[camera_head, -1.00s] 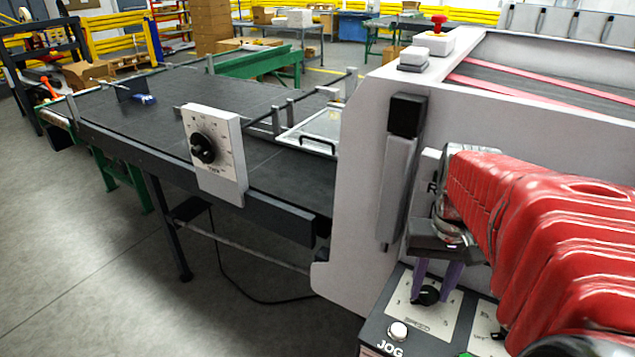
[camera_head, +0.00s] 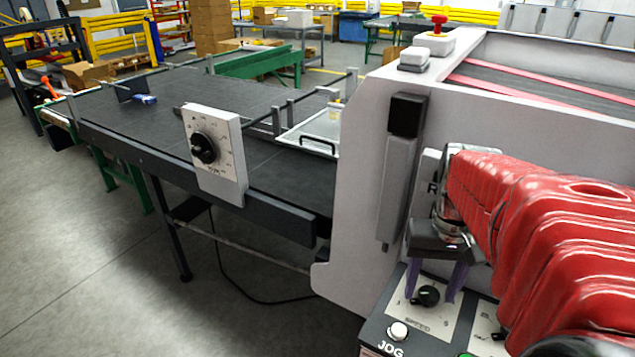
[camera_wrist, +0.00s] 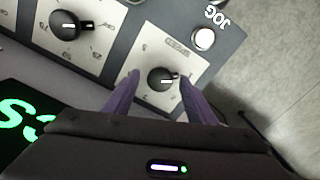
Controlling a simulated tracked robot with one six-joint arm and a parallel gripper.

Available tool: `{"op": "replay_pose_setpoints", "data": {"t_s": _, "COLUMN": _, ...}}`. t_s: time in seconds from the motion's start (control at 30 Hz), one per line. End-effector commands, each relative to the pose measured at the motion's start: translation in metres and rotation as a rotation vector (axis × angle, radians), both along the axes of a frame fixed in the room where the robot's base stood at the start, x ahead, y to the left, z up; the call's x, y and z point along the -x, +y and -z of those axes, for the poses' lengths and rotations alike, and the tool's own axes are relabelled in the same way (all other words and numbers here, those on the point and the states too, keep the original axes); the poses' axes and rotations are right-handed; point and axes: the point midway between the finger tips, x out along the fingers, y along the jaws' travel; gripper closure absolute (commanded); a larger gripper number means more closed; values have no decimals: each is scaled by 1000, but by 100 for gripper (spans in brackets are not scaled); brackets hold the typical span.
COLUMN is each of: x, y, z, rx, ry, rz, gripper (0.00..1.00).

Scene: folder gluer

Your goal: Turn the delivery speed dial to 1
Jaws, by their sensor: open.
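A small black dial (camera_head: 428,296) sits on a pale plate of the control panel, beside the white JOG button (camera_head: 398,332). In the wrist view my gripper (camera_wrist: 160,75) shows a gap between both fingers and the dial.
A second black dial (camera_wrist: 67,25) is on the neighbouring plate, and a green lit display (camera_wrist: 27,120) lies near it. A larger dial (camera_head: 204,148) is on a grey box at the conveyor (camera_head: 130,115). The white machine side wall (camera_head: 362,200) stands close behind my gripper.

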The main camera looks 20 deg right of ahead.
Motion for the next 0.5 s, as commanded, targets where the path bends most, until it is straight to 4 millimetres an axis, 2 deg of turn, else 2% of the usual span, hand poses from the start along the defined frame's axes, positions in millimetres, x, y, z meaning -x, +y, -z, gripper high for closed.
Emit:
{"op": "replay_pose_setpoints", "data": {"t_s": 0.27, "x": 0, "y": 0, "z": -11, "rx": 0, "ry": -1, "rz": 0, "gripper": 49}}
{"op": "replay_pose_setpoints", "data": {"t_s": 0.5, "x": -1, "y": -1, "z": -47, "rx": 3, "ry": -3, "rz": 0, "gripper": 49}}
